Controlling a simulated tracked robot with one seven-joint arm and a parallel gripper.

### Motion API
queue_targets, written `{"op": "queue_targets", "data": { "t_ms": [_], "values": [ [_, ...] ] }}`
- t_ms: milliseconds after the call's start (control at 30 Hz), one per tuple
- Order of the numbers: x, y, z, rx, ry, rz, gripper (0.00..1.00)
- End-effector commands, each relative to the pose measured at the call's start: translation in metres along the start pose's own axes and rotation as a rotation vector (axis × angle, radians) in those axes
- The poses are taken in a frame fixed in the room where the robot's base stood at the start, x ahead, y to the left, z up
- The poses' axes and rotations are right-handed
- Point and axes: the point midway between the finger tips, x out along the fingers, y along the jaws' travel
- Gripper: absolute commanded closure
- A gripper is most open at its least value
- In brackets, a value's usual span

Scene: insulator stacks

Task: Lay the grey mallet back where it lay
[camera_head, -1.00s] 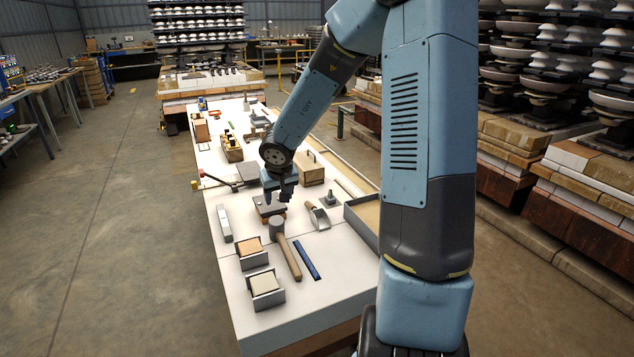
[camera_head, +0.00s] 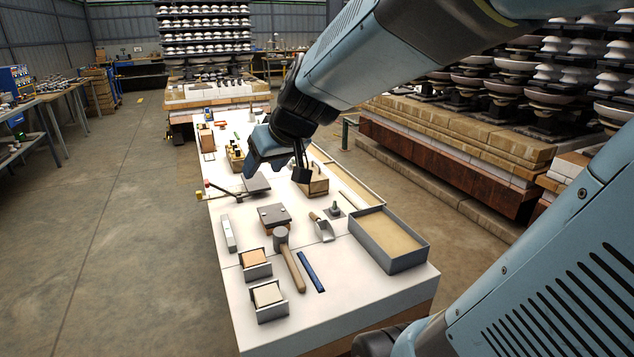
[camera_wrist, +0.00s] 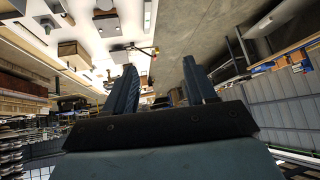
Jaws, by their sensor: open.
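The grey mallet (camera_head: 288,259) lies on the white table in the head view, its grey head toward the back and its wooden handle running toward the front right. It lies between the two small block holders and a dark blue bar (camera_head: 311,271). My gripper (camera_head: 301,172) is raised above the table, well behind the mallet and apart from it. In the wrist view my gripper (camera_wrist: 165,85) shows two spread fingers with nothing between them. The mallet cannot be made out in the wrist view.
Block holders (camera_head: 268,301) stand at the table's front left. A grey-walled tray (camera_head: 388,240) stands at the right edge. A scoop (camera_head: 322,229), a dark plate on a block (camera_head: 274,217) and a wooden box (camera_head: 313,181) stand farther back. The front right corner is bare.

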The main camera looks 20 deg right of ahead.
Motion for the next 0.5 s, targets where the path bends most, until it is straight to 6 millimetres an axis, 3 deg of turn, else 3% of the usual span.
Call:
{"op": "queue_targets", "data": {
  "t_ms": [100,300,500],
  "values": [
    [-0.035,0.001,0.031,0.023,-0.059,0.033,0.44],
    [-0.083,0.02,0.082,0.102,-0.153,0.133,0.44],
    [-0.108,0.038,0.111,0.165,-0.193,0.213,0.44]
  ]
}}
